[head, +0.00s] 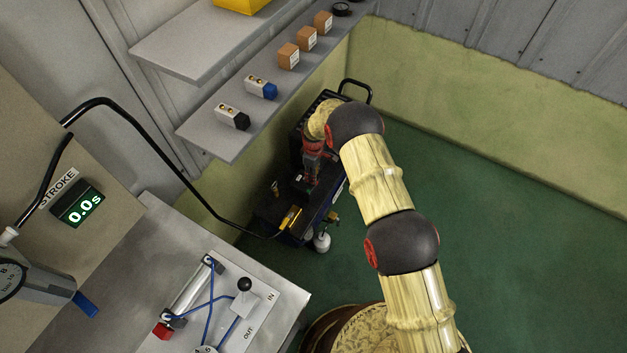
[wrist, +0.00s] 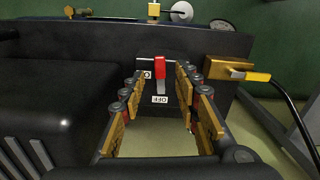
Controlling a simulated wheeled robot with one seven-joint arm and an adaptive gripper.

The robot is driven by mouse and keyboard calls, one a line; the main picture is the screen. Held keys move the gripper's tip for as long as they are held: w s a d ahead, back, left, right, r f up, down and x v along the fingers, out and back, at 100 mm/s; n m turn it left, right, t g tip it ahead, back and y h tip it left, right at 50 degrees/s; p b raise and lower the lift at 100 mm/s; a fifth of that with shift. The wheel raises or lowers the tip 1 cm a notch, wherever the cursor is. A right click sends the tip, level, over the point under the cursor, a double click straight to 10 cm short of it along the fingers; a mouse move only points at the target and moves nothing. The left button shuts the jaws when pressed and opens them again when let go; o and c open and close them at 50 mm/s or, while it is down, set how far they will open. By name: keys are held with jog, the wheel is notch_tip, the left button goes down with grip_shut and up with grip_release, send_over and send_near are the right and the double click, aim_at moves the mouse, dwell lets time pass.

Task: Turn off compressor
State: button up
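The dark compressor (head: 268,208) stands on the green floor against the wall, below the shelf, in the head view. In the wrist view its black body (wrist: 95,60) carries a red switch lever (wrist: 160,68). An OFF label (wrist: 160,99) sits just below the lever, and another label, partly covered, is at its left. My gripper (wrist: 160,80) is open, with one finger on each side of the lever and nothing held. I cannot tell whether a finger touches it. In the head view my gripper (head: 312,168) is over the compressor and the switch is hidden.
A brass fitting (wrist: 229,72) with a black hose stands right of the switch. A shelf (head: 225,125) with small boxes hangs above the compressor. A workbench (head: 150,235) with a pneumatic panel and a display reading 0.0s is at left. The floor (head: 480,200) at right is clear.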

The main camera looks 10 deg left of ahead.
jog(key=shift+f+b, duration=0.45)
jog(key=shift+f, duration=1.5)
jog(key=shift+c, duration=0.2)
jog(key=c, duration=0.8)
